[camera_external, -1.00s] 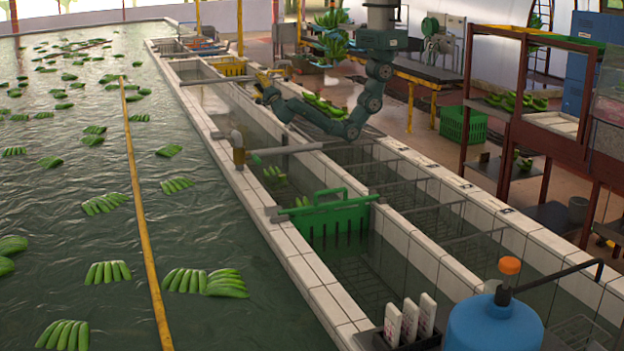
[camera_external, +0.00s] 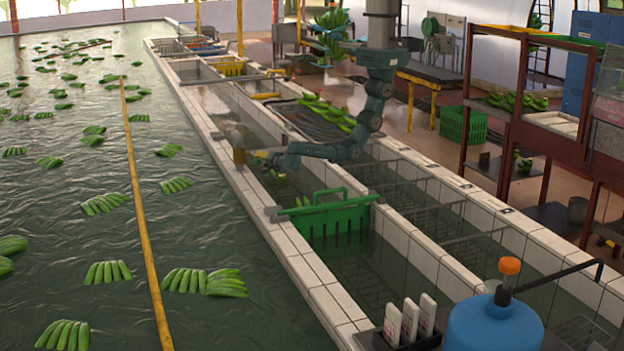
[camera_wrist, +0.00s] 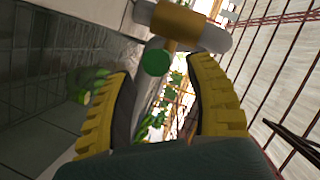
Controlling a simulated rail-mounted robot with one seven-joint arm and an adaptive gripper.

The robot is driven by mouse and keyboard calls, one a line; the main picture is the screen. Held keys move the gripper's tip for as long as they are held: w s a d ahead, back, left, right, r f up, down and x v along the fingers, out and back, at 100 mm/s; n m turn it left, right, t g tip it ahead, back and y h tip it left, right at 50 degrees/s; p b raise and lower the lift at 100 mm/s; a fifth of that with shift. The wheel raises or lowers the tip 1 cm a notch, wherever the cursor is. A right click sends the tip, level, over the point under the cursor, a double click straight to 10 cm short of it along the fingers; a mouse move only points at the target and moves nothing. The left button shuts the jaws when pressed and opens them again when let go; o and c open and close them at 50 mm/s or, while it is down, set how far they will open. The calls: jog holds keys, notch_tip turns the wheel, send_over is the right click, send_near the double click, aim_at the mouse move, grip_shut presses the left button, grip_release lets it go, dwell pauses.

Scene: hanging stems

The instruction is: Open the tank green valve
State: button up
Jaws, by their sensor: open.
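The green valve (camera_wrist: 156,57) shows in the wrist view as a round green end on a brass fitting (camera_wrist: 178,22) with grey pipe on both sides. It lies ahead of and between my yellow fingertips, with no contact visible. My gripper (camera_wrist: 158,72) is open, its two fingers spread and nothing between them. In the external view my gripper (camera_external: 264,158) is beside the brass fitting (camera_external: 238,148) on the tank's wall, just to its right. The green valve itself is hidden there behind my gripper.
A green crate (camera_external: 335,222) stands in the channel just in front of my arm. The tiled tank wall (camera_external: 262,205) runs past the fitting. Green bananas float in the big tank at left. A blue tank (camera_external: 495,325) stands at the front right.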

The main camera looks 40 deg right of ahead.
jog(key=x, duration=0.5)
jog(key=shift+s, duration=0.1)
grip_shut()
